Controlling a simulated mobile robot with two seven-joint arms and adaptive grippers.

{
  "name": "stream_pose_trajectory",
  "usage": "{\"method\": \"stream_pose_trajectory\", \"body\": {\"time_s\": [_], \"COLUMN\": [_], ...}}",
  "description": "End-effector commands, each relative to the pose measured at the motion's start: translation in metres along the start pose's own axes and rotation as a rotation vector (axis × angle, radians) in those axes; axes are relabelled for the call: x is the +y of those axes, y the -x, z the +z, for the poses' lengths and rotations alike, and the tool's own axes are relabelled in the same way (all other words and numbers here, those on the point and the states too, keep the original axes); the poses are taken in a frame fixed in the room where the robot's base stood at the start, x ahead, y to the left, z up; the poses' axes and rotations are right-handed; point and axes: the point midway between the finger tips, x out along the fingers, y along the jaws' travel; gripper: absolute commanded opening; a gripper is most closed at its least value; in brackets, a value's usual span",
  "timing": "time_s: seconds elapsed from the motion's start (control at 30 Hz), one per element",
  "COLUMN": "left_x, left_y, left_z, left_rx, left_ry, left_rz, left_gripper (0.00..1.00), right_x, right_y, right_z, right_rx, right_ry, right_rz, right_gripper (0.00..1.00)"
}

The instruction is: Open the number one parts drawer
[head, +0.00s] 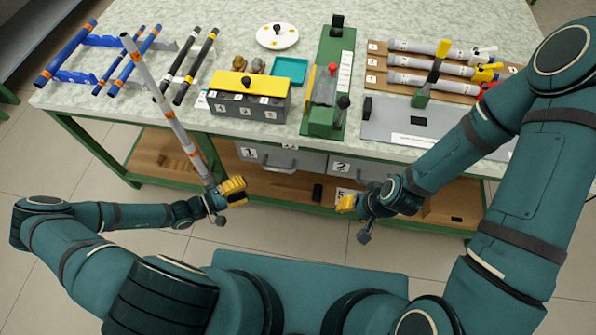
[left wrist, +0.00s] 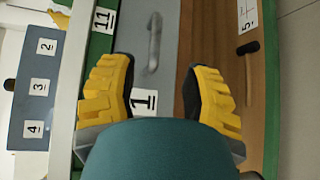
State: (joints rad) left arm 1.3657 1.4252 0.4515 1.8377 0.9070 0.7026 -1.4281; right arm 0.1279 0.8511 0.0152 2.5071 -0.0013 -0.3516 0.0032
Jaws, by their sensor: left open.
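The number one drawer (head: 250,153) is a grey front under the table, marked 1, and looks shut. Its bar handle (head: 281,167) also shows in the left wrist view (left wrist: 154,42). My left gripper (head: 236,190) is open and empty, in front of and below the drawer. In the left wrist view its yellow fingers (left wrist: 160,95) stand either side of the label 1 (left wrist: 143,101), with the handle beyond them and not between them. My right gripper (head: 346,203) is in front of the number two drawer (head: 342,167); its jaws are mostly hidden.
A long grey rod with orange bands (head: 165,105) slants across the table's left front, its lower end beside my left gripper; its support is unclear. A grey box with yellow top (head: 250,104) stands above the drawers. The lower shelf (head: 152,160) holds a black item (head: 318,192).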

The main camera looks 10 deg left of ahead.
Motion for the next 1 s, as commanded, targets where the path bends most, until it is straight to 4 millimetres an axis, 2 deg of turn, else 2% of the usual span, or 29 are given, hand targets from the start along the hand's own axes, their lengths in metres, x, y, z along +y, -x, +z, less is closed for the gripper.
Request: {"method": "stream_pose_trajectory", "body": {"time_s": [0.13, 0.27, 0.37, 0.8, 1.0], "left_x": [-0.001, -0.001, -0.001, 0.002, 0.004], "left_y": [0.009, 0.004, -0.009, -0.093, -0.118], "left_z": [-0.013, -0.015, -0.015, -0.02, -0.022], "left_rx": [0.061, 0.069, 0.068, 0.064, 0.065], "left_ry": [-0.012, -0.018, -0.016, -0.016, -0.017], "left_rz": [0.042, 0.05, 0.049, 0.048, 0.046], "left_gripper": [0.48, 0.48, 0.48, 0.48, 0.48], "right_x": [0.0, 0.0, 0.001, 0.006, 0.007], "right_y": [-0.001, -0.002, -0.004, -0.016, -0.02], "right_z": [0.0, 0.0, 0.0, -0.002, -0.002], "right_rx": [0.001, 0.001, 0.001, 0.008, 0.01], "right_ry": [0.001, 0.001, 0.002, 0.002, 0.002], "right_rz": [-0.001, -0.001, -0.001, 0.0, 0.0], "right_gripper": [0.46, 0.46, 0.46, 0.46, 0.46]}}
